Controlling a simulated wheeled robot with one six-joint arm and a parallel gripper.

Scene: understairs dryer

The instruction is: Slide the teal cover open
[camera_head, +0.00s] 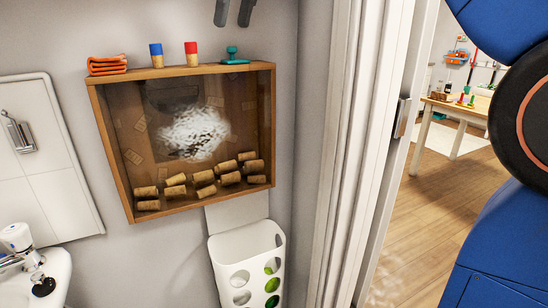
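The teal cover (235,61) is a small flat piece with an upright knob. It lies on the top right of a shallow wooden box (182,73) mounted on the wall. Whether an opening lies under it cannot be seen. My gripper (234,11) shows at the top edge as two dark grey fingertips. They are apart, with bare wall visible between them. It appears above the cover in the picture and does not touch it; the rest of it is out of frame.
On the box top stand a red-topped cork (191,54), a blue-topped cork (156,56) and a folded orange cloth (107,65). Several corks lie inside behind a clear front. A white holed bin (245,250) hangs below. A white door frame (345,150) stands right.

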